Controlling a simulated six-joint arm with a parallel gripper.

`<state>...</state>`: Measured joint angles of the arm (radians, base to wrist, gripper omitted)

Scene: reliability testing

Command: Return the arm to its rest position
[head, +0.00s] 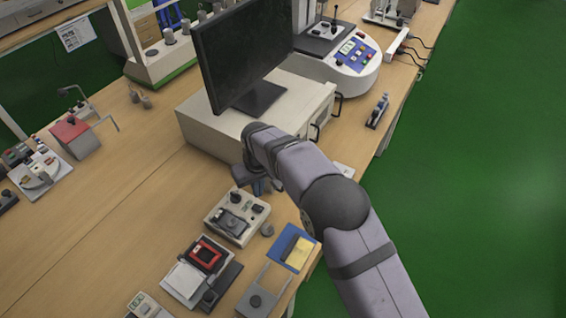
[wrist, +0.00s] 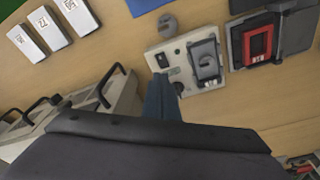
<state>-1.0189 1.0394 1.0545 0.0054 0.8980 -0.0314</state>
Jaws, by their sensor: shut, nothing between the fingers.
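My arm reaches in from the lower right of the head view, over the wooden bench (head: 120,215). I cannot tell the exact height between the fingertips and the bench.
A white cabinet (head: 195,128) carrying a black monitor (head: 240,55) stands close behind my gripper. A fixture with a red frame (head: 206,254) and a blue tray with a yellow pad (head: 298,250) are nearby. Green floor (head: 480,200) lies right of the bench edge.

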